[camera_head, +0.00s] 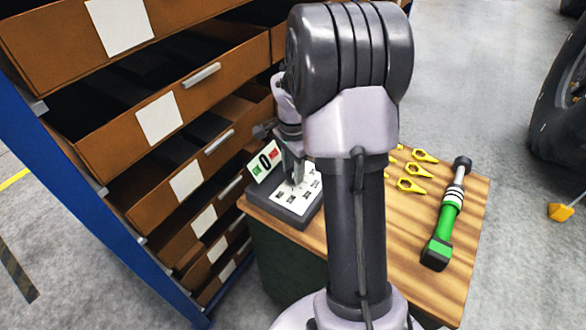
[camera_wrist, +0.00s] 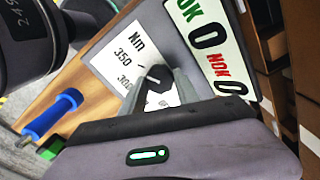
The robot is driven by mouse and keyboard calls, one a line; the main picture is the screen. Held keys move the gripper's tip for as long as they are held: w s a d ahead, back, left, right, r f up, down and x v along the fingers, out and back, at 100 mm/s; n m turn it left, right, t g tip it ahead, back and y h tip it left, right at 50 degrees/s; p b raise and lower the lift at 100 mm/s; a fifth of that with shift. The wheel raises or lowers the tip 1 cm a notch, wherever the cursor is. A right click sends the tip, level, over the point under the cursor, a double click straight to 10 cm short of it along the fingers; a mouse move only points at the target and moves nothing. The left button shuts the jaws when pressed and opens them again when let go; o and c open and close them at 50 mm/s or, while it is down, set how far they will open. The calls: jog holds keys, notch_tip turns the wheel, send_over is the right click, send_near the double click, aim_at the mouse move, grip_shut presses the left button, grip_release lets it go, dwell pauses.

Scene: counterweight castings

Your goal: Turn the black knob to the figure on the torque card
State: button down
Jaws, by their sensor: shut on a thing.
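The black knob (camera_wrist: 155,86) sits between my gripper's fingers in the wrist view. A short white mark on it points up and left, towards the side printed 350 and 300; I cannot tell its exact setting. The white dial face (camera_wrist: 119,57) reads "Nm", 350 and 300; other figures are hidden. My gripper (camera_wrist: 160,90) is shut on the knob. In the head view my gripper (camera_head: 296,178) reaches down to the dark dial box (camera_head: 296,217), and the knob is hidden. I cannot make out a card with a torque figure.
A sign with OK, NOK and zeros (camera_wrist: 208,40) stands close beside the knob. On the wooden bench (camera_head: 400,262) lie several yellow tags (camera_head: 412,185) and a green-handled tool (camera_head: 447,215). A drawer rack (camera_head: 165,160) stands close on the left. A blue-handled tool (camera_wrist: 53,114) shows too.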

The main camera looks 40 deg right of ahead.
jog(key=c, duration=0.9)
grip_release()
notch_tip(320, 180, up, 18)
jog(key=p, duration=0.6)
jog(key=shift+f, duration=0.25)
